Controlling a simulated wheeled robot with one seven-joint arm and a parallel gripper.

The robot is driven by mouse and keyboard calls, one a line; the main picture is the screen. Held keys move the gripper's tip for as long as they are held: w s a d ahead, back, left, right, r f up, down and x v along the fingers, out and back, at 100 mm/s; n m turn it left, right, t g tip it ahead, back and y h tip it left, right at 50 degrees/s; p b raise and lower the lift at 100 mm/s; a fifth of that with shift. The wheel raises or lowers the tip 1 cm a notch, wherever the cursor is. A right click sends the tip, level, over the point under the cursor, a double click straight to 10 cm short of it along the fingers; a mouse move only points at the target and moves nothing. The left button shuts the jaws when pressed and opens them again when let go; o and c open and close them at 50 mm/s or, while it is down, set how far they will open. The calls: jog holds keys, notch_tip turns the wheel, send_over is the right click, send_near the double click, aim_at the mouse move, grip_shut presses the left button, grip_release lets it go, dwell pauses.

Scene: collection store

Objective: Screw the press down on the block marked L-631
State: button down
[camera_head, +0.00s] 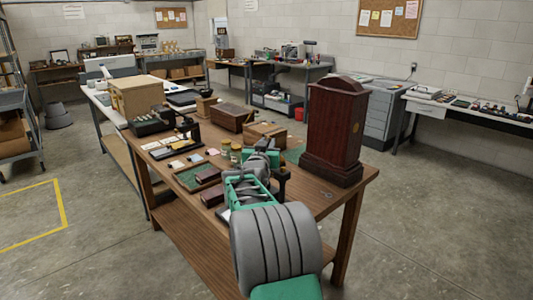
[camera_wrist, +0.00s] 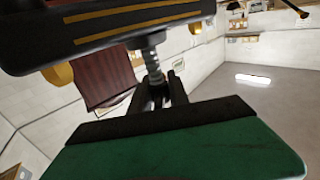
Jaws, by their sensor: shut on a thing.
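In the wrist view, my gripper (camera_wrist: 160,94) is shut at the end of a grey threaded screw (camera_wrist: 151,55). The exact part between the fingers is hard to make out. The screw meets a dark bar with gold stripes (camera_wrist: 140,22), which looks like part of the press, across the top of this tilted view. In the head view, my arm covers most of the press and gripper at the table's near end. I cannot read the mark L-631 in either view, and cannot tell whether the press touches a block.
A tall dark-red wooden case (camera_head: 334,130) stands close to the right of my arm. Dark-red small boxes (camera_head: 208,174), jars (camera_head: 226,147) and a brown wooden box (camera_head: 232,117) crowd the wooden table (camera_head: 326,200). The floor (camera_head: 430,220) to the right is clear.

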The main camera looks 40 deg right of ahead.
jog(key=m+g+h+b, duration=0.1)
jog(key=g, duration=0.1)
jog(key=m+g+h+b, duration=0.1)
jog(key=shift+f+m+g, duration=0.3)
jog(key=shift+m+g, duration=0.1)
jog(key=m+g, duration=0.1)
jog(key=g+h, duration=0.1)
jog(key=shift+s+r+m+g, duration=0.1)
jog(key=shift+r+m+g, duration=0.2)
jog(key=shift+m, duration=0.1)
jog(key=g+p, duration=0.1)
jog(key=m+g+p, duration=0.1)
jog(key=m+g+h+p, duration=0.1)
jog(key=p, duration=0.1)
jog(key=shift+s+d+r+g, duration=0.15)
jog(key=shift+s+g, duration=0.1)
jog(key=shift+g, duration=0.15)
jog(key=shift+s+m+g+p, duration=0.15)
jog(key=shift+m+g+p, duration=0.55)
jog(key=shift+g+p, duration=0.15)
jog(key=shift+f+m+g+p, duration=0.2)
jog(key=shift+m+g+p, duration=0.2)
jog(key=shift+g+p, duration=0.15)
jog(key=c, duration=1.3)
grip_release()
jog(key=shift+s+d, duration=0.1)
jog(key=shift+o, duration=0.2)
jog(key=shift+f+n+t+b, duration=0.15)
jog(key=shift+n+t+b, duration=0.35)
jog(key=shift+b, duration=0.55)
